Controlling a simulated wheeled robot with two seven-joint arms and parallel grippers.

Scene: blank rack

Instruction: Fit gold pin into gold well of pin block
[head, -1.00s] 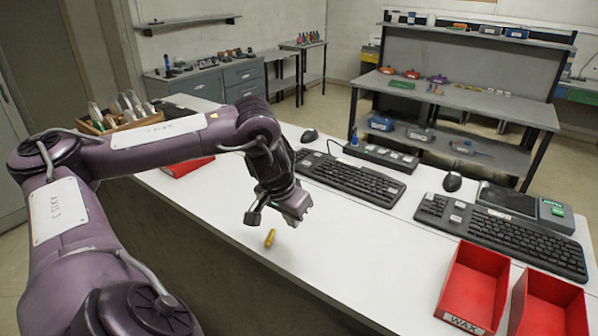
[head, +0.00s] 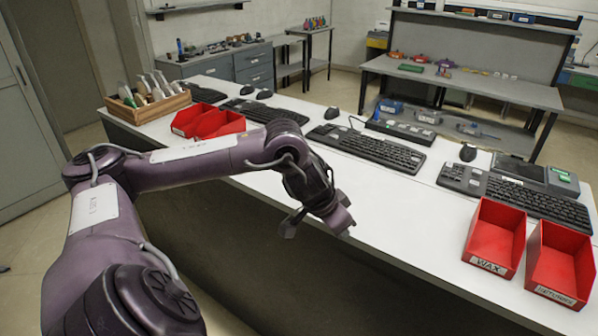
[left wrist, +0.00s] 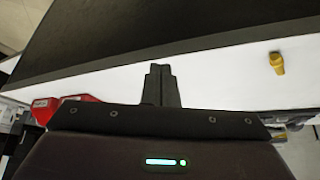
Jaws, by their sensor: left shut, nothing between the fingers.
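The gold pin (left wrist: 277,63) lies on the white table near its edge in the left wrist view, right of my left gripper and apart from it. In the head view the pin does not show. My left gripper (head: 341,222) is shut and empty, over the table's front edge in the head view. Its closed fingers (left wrist: 161,86) show in the middle of the left wrist view. I cannot make out the pin block or its gold well in either view. My right gripper is not in view.
Red bins (head: 492,240) stand at the right front of the white table (head: 405,215), and more red bins (head: 218,124) at its far left, near a wooden box (head: 150,106). Keyboards (head: 365,150) line the back. The front middle of the table is mostly clear.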

